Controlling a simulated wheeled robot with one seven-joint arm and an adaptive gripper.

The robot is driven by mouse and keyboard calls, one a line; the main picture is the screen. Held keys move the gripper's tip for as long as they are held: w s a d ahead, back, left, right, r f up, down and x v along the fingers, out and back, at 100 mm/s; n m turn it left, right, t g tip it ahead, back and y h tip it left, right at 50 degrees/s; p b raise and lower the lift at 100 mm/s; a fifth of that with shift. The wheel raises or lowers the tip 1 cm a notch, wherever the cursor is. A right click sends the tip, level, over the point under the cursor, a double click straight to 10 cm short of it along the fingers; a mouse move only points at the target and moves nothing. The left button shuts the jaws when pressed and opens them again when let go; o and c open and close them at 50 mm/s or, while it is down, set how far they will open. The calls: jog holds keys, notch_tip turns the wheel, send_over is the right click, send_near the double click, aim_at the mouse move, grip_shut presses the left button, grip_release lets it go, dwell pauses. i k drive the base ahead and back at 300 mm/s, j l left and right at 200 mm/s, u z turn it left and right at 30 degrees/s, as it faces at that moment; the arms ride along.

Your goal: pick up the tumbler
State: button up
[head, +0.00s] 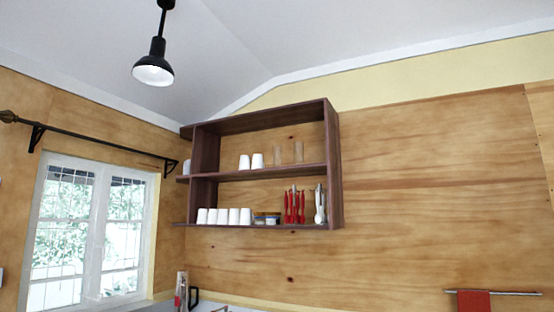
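Two clear glass-like tumblers, one on the left (277,154) and one on the right (298,152), stand upright on the middle shelf of a dark wooden wall shelf (333,170). Two white cups (257,161) stand to their left on the same shelf. Several more white cups (234,216) stand in a row on the bottom shelf. I cannot tell which of these the task means. My gripper is not in view.
The bottom shelf also holds small containers (266,218), red-handled utensils (294,205) and white utensils (320,204). A black lamp (153,66) hangs at upper left. A window (90,235) is at left. A red cloth (474,301) hangs on a rail at lower right.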

aim_at(277, 148)
jog(key=i+j, duration=0.2)
jog(key=i, duration=0.2)
jog(key=i+j, duration=0.25)
jog(key=i, duration=0.15)
jog(key=i+j+u, duration=0.1)
jog(key=i, duration=0.3)
jog(key=i+j, duration=0.25)
jog(key=i, duration=0.15)
